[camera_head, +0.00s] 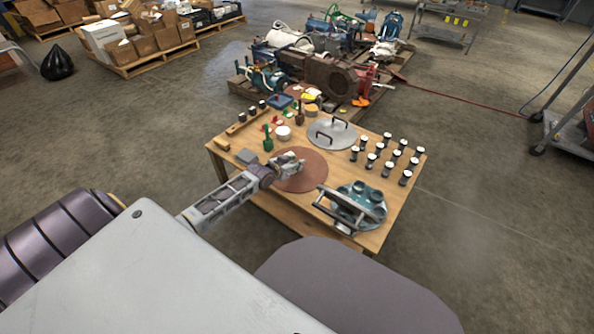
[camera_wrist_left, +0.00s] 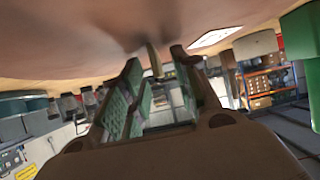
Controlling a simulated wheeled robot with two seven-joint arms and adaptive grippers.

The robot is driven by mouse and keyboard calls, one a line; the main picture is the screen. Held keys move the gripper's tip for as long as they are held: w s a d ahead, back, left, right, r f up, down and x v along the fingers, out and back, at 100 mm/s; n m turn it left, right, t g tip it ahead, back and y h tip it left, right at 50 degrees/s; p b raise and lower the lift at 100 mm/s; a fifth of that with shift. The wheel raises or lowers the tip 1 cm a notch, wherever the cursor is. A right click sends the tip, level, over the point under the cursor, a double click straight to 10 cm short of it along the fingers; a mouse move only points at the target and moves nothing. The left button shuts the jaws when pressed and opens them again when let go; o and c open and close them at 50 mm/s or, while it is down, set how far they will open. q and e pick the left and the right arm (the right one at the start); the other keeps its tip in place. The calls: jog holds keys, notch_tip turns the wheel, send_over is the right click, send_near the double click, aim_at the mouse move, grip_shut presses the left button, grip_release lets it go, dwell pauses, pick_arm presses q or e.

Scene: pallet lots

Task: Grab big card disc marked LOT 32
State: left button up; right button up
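A big flat brown disc (camera_head: 312,174) lies on the wooden table (camera_head: 273,205), towards its near middle. No lettering is readable on it. My left gripper (camera_head: 298,163) is low over the disc's left-centre part and covers some of it. In the left wrist view, which looks upside down, the brown disc (camera_wrist_left: 75,48) fills the top, with a white label (camera_wrist_left: 214,38) at upper right. There the left gripper (camera_wrist_left: 155,61) has its green-padded fingers apart. A thin tan upright tab (camera_wrist_left: 153,58) stands between them, with gaps showing. My right gripper is not in view.
A grey round lid with two handles (camera_head: 319,137) lies behind the disc. Several black-and-white capped pieces (camera_head: 389,167) stand at right. A teal part with a metal handle (camera_head: 362,198) is at front right. A green bottle (camera_head: 268,144) and white tub (camera_head: 283,133) stand at left.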

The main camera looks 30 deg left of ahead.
pick_arm(q)
jog(key=shift+w+f, duration=0.15)
jog(key=shift+w, duration=0.05)
dwell(0.4)
grip_shut()
